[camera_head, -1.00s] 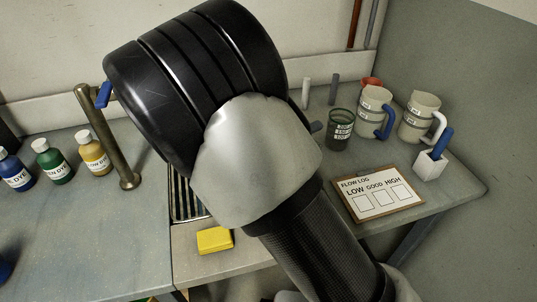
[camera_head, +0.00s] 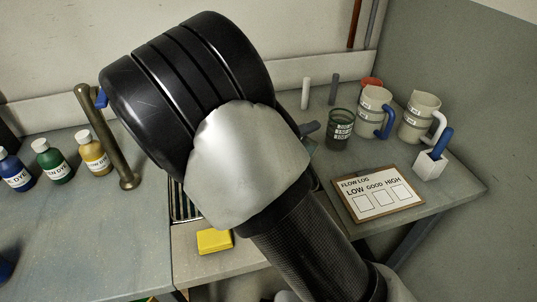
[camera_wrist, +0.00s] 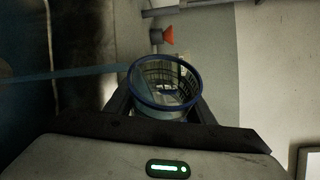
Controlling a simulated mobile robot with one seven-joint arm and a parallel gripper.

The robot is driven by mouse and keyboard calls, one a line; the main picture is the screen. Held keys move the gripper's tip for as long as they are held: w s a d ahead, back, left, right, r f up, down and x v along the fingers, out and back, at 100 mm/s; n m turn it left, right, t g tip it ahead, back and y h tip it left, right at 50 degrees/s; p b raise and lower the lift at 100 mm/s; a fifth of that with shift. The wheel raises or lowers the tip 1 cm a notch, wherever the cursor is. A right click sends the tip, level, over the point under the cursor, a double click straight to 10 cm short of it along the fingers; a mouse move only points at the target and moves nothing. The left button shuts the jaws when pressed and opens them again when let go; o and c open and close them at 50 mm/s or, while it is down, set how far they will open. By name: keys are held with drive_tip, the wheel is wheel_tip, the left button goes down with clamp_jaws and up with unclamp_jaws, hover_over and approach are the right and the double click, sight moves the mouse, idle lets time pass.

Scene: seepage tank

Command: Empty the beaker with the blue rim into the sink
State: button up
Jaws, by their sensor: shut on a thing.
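The beaker with the blue rim (camera_wrist: 166,84) is in the wrist view, a clear round vessel with dark marks on its wall. My gripper (camera_wrist: 163,104) is shut on it, with a dark finger on each side. I look into its mouth, but cannot tell how much liquid is inside or how far it tilts. In the head view my arm hides the gripper and most of the beaker. The sink (camera_head: 180,207) shows there only as a strip of dark striped basin left of my arm, its rest hidden.
A brown tap post (camera_head: 110,140) stands left of the sink, beside dye bottles (camera_head: 93,153). A yellow sponge (camera_head: 214,241) lies in front. To the right are a dark green-rimmed beaker (camera_head: 340,130), two jugs (camera_head: 375,112), a white holder (camera_head: 430,164) and a flow log board (camera_head: 379,192).

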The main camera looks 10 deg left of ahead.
drive_tip(key=shift+w+a+f+n, duration=0.2)
drive_tip(key=shift+a+f+n, duration=0.05)
drive_tip(key=shift+a+n, duration=0.35)
idle(0.7)
drive_tip(key=shift+a+r+n+t+h, duration=0.15)
drive_tip(key=shift+r+n+t+h, duration=0.25)
drive_tip(key=shift+n, duration=0.3)
idle(0.8)
drive_tip(key=shift+w+a+f+n, duration=0.1)
drive_tip(key=shift+f+n, duration=0.1)
drive_tip(key=shift+n, duration=0.3)
